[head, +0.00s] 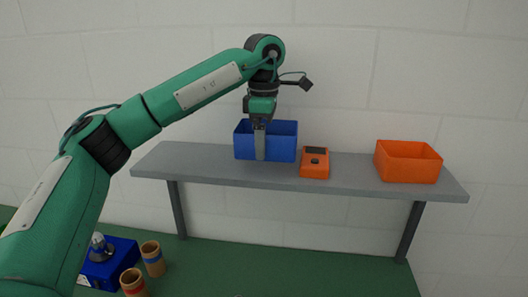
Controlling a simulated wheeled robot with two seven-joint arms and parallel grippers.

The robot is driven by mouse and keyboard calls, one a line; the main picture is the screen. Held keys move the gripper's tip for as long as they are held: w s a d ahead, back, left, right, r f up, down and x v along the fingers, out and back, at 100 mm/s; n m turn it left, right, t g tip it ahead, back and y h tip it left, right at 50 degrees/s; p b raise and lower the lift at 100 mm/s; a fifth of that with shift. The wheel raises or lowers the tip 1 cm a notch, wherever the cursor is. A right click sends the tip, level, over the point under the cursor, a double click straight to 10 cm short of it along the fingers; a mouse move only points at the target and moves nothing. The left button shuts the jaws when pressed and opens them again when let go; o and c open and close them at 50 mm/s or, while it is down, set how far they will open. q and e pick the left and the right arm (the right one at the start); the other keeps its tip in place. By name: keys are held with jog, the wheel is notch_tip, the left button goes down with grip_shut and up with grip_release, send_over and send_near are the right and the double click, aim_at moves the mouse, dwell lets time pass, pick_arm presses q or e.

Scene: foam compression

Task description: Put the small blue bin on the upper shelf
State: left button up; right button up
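The small blue bin (281,148) is upright at the left-middle part of the grey upper shelf (225,172). I cannot tell whether its base touches the shelf or hangs just above it. My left gripper (260,147) comes down from above onto the bin's near wall, with one grey finger showing in front of that wall. It appears shut on the wall; the other finger is hidden behind it. My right gripper is not in view.
An orange device (315,168) with a dark screen stands just right of the bin. An orange bin (408,171) stands at the shelf's right end. The shelf's left end is clear. Below, on the green surface (300,275), are two tan cups (153,263) and a blue box (118,262).

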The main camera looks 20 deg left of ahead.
pick_arm(q)
notch_tip(320, 180, down, 4)
jog(key=shift+s+r+p, duration=0.1)
jog(key=shift+p, duration=0.6)
jog(key=shift+f, duration=0.3)
jog(key=o, duration=0.7)
jog(key=shift+f, duration=0.1)
jog(key=shift+o, duration=0.2)
jog(key=shift+r, duration=0.25)
notch_tip(320, 180, up, 6)
jog(key=shift+d+r+b, duration=0.1)
jog(key=shift+r+b, duration=0.05)
jog(key=shift+b, duration=1)
jog(key=shift+r, duration=2.75)
